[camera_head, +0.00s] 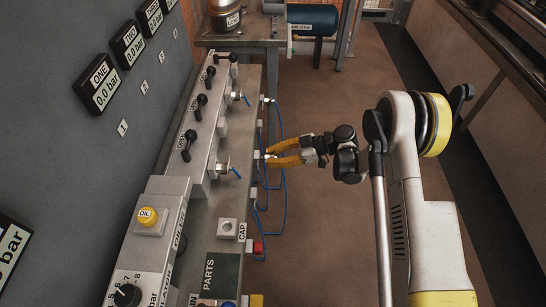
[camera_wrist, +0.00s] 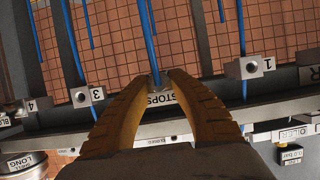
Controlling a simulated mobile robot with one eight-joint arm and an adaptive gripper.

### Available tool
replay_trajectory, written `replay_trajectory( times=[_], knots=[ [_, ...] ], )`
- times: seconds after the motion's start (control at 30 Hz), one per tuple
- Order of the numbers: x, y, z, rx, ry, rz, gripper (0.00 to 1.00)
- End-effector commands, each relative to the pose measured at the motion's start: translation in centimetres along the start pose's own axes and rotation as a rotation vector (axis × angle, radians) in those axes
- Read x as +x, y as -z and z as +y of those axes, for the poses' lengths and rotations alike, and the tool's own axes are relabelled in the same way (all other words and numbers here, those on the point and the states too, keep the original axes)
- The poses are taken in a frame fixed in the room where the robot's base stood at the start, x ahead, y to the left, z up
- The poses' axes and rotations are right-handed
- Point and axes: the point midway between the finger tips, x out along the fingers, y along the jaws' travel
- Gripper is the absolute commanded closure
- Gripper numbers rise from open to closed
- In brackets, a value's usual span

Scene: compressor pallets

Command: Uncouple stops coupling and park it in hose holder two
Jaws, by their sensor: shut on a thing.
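My gripper (camera_head: 268,156) reaches in from the right at the bench edge, its yellow-orange fingers closed on the stops coupling. In the wrist view the two ribbed fingers (camera_wrist: 154,84) converge on the small metallic end (camera_wrist: 155,79) of a blue hose (camera_wrist: 150,42). The STOPS label (camera_wrist: 161,98) sits right behind the fingertips and is partly covered. Whether the coupling is still seated at the bench cannot be told. Holder blocks marked 1 (camera_wrist: 250,67), 3 (camera_wrist: 86,97) and 4 (camera_wrist: 17,106) show along the bench edge. I see no block marked 2.
The bench (camera_head: 202,250) carries a manifold with black levers (camera_head: 201,100), a CAP block (camera_head: 227,228) and a PARTS mat (camera_head: 220,274). Other blue hoses (camera_head: 284,190) hang below the edge. A red fitting (camera_head: 258,248) sticks out nearer. The brown floor (camera_head: 335,235) is clear.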

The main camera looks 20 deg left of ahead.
Motion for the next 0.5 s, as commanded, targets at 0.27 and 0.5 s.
replay_trajectory(
  times=[0.27, 0.5],
  knots=[
    [0.7, 0.3, 0.0, 0.0, 0.001, 0.0, 1.0],
    [1.2, 0.5, 0.0, 0.0, 0.0, 0.0, 1.0]
  ],
)
